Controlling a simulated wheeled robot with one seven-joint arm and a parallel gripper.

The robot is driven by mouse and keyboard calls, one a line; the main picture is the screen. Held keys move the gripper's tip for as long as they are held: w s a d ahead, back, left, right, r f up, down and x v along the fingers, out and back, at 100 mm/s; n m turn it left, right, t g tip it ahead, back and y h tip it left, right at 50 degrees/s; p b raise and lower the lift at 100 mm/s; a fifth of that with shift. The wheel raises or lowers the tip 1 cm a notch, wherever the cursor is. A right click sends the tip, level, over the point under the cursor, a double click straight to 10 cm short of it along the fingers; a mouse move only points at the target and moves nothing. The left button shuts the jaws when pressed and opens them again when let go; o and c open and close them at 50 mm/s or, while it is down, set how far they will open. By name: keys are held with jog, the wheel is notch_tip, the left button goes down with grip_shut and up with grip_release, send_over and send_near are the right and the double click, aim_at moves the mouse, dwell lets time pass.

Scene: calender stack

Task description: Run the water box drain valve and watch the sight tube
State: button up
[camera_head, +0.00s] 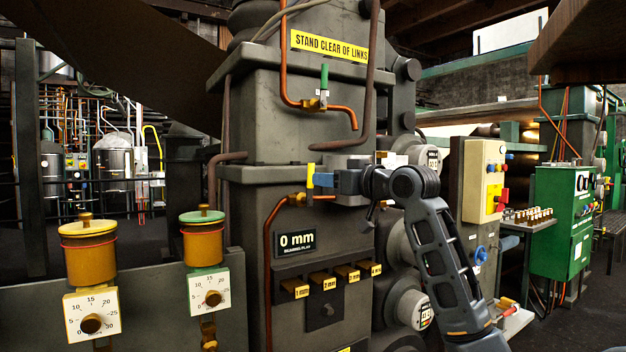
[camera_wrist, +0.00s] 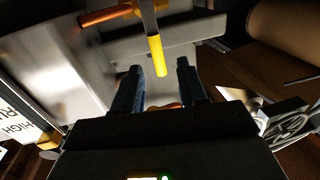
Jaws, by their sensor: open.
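A valve with an upright yellow lever (camera_head: 311,175) sits on a copper pipe on the grey machine column. In the wrist view the yellow lever end (camera_wrist: 157,56) hangs between the fingertips in the picture; I cannot tell whether it is between them in depth. My gripper (camera_head: 328,179) is open just right of the lever; its two dark fingers (camera_wrist: 158,67) show no contact with it. A second valve with a green lever (camera_head: 324,76) sits higher on the column. No label shows which is the water box drain valve. I cannot make out a sight tube.
Copper pipes (camera_head: 277,255) run along the column. Below are a "0 mm" sign (camera_head: 296,242) and several yellow tabs. A beige control box (camera_head: 485,180) and green cabinet (camera_head: 560,225) are right.

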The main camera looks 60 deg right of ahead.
aim_at(311, 191)
jog(key=shift+n+y, duration=0.3)
jog(key=x, duration=0.2)
jog(key=p+x, duration=0.1)
jog(key=x, duration=0.1)
jog(key=r+x, duration=0.1)
jog(key=x, duration=0.2)
jog(key=shift+d, duration=0.35)
grip_shut()
